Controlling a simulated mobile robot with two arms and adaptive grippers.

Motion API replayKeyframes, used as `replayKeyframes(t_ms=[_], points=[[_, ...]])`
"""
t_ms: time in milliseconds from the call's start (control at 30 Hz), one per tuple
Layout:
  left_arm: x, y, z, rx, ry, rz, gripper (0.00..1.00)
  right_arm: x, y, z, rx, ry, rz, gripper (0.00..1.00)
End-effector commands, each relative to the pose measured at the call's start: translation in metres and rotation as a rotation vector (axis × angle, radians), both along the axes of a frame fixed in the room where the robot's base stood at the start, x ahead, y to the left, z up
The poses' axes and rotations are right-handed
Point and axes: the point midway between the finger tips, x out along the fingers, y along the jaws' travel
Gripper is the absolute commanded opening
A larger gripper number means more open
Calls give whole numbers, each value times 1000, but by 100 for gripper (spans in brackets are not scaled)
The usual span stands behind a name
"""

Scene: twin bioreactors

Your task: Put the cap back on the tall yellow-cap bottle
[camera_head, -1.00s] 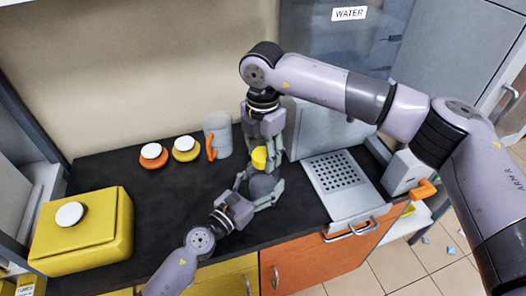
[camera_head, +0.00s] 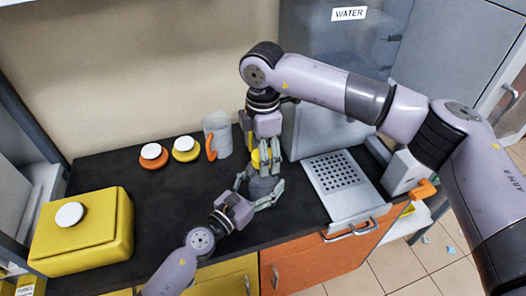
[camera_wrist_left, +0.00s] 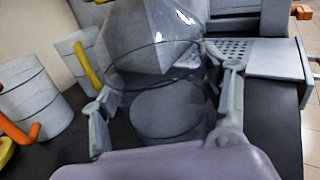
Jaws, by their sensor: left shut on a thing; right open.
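The tall bottle (camera_head: 262,187) is clear grey and stands upright on the dark counter. In the left wrist view the bottle (camera_wrist_left: 165,105) fills the middle, with its neck and top out of frame. My left gripper (camera_head: 259,190) is shut on the bottle's body, one finger on each side; its fingers also show in the left wrist view (camera_wrist_left: 166,110). The yellow cap (camera_head: 255,159) is at the bottle's top, partly hidden by a finger of my right gripper (camera_head: 266,163). That gripper points down from above and is open around the cap. I cannot tell how the cap sits on the neck.
A yellow box (camera_head: 85,235) is at the left. A perforated metal plate (camera_head: 340,187) lies right of the bottle.

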Motion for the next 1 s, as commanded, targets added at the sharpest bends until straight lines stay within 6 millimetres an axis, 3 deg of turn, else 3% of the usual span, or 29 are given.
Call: replayKeyframes(t_ms=[167,433,833,1000], points=[[0,0,-1,0,1,-1,0,0,0,10,1,-2,1,63],[0,0,-1,0,1,0,0,0,0,43,0,-1,0,63],[0,0,-1,0,1,0,0,0,0,45,0,1,28,60],[0,0,-1,0,1,0,0,0,0,48,0,0,215,60]])
